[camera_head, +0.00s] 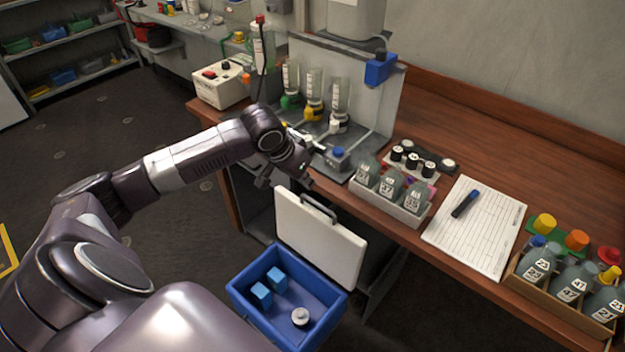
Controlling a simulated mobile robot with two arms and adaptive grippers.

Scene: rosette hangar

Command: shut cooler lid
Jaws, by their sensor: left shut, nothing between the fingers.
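The blue cooler (248,319) stands open below the front edge of the bench, at the lower middle of the picture. Its white lid (318,243) is raised nearly upright along the cooler's far side, with a dark handle at its top edge. Inside the cooler lie two light blue blocks and a small white round item (300,317). My left gripper (272,182) is shut and empty, just above and left of the lid's top edge. I cannot tell whether it touches the lid. My right gripper is not in view.
The wooden bench (455,121) runs along the lid's far side. Near its edge are a bottle tray (388,204), a paper sheet (475,228) with a marker, and a box of bottles (550,297). A filter stand (340,139) is behind my gripper. Open floor lies left.

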